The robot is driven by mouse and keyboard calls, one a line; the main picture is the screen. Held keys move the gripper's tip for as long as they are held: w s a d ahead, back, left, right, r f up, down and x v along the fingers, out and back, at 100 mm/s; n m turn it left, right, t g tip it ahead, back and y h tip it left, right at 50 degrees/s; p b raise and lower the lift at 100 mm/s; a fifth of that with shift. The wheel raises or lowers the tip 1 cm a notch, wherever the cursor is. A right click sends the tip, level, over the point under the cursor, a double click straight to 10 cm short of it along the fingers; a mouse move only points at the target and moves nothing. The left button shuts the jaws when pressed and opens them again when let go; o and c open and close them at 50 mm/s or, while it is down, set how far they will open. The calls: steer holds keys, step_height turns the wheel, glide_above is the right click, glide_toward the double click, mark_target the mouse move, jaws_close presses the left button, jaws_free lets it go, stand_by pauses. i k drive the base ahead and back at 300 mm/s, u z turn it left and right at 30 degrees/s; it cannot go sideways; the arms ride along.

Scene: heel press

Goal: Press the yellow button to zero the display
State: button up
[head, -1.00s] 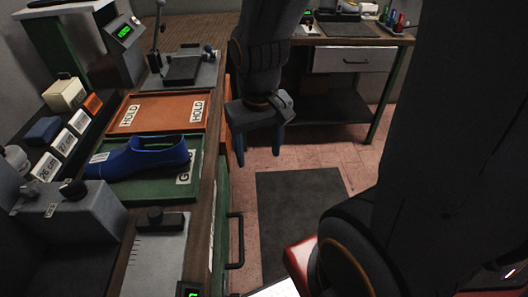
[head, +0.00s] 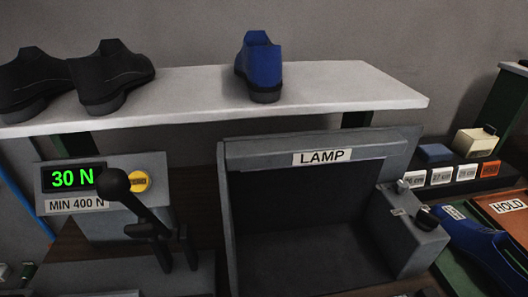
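The yellow button (head: 139,182) sits on the right part of a grey display box at the left of the head view. The black lever knob stands just in front of its left edge and hides a little of it. The display (head: 73,178) beside it reads 30 N in green. A label under it says MIN 400 N. My gripper is not in view now.
A black lever (head: 142,205) rises in front of the display box. A white shelf (head: 330,85) above carries two black shoes (head: 108,75) and a blue shoe (head: 260,68). A lamp box (head: 320,158) stands to the right.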

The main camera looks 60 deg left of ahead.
mark_target(140, 180)
steer(key=k, duration=1)
steer(key=z, duration=1.25)
steer(key=i, duration=1.4)
steer(key=u, duration=4.65)
steer(key=i, duration=0.5)
steer(key=z, duration=0.05)
